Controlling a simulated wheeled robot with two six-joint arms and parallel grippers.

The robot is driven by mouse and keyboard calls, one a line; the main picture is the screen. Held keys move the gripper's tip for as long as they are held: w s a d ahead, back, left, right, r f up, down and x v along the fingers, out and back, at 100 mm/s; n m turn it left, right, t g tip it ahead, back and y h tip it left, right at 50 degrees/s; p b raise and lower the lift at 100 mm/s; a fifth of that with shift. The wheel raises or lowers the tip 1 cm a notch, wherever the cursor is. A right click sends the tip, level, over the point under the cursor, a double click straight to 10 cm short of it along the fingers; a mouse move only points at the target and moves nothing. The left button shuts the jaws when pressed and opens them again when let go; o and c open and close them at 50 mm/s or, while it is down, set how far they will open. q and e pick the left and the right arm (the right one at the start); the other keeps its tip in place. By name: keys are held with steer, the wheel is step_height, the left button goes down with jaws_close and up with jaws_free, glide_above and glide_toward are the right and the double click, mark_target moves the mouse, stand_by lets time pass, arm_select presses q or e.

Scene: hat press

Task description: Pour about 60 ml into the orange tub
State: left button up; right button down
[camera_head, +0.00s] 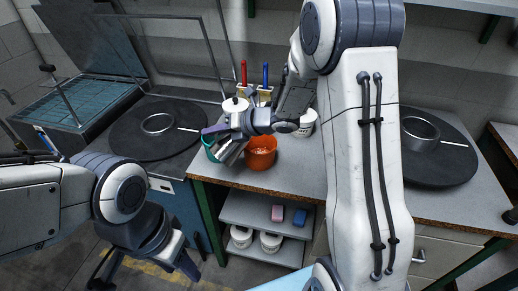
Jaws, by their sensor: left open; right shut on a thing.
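The orange tub (261,155) stands upright on the grey bench top with a few pale specks inside. A teal tub (209,150) stands to its left, partly hidden by my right gripper. My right gripper (226,141) reaches in from the right, above and just left of the orange tub. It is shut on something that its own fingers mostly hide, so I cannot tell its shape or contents. No stream of liquid shows. My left gripper (147,265) is open, low in front of the bench and away from the tubs.
A white lidded pot (236,105) and red and blue upright handles (265,75) stand behind. A round black plate with a ring (155,130) is left, another (437,150) right. A shelf (262,213) below holds pink and blue blocks and white pots.

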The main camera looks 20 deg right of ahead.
steer(key=shift+f, duration=0.1)
steer(key=f+b, duration=0.1)
steer(key=h+b, duration=0.1)
steer(key=b, duration=0.1)
steer(key=shift+s+a+f+n, duration=0.1)
steer(key=shift+a+f+n, duration=0.25)
steer(key=shift+f+n, duration=0.05)
steer(key=shift+a+r+h, duration=0.1)
steer(key=shift+a+h, duration=0.05)
steer(key=shift+h, duration=0.45)
steer(key=shift+a+n+b, duration=0.1)
steer(key=shift+n+b, duration=0.2)
stand_by(0.7)
steer(key=shift+s+a+b, duration=0.15)
steer(key=shift+a+b, duration=0.1)
steer(key=shift+b, duration=0.25)
steer(key=s+a+f+n+t+h+b, duration=0.1)
steer(key=a+f+n+h+b, duration=0.2)
steer(key=f+b, duration=0.7)
steer(key=shift+a+f+n+h+b, duration=0.2)
steer(key=shift+a+n+h+b, duration=0.2)
steer(key=shift+a+h+b, duration=0.9)
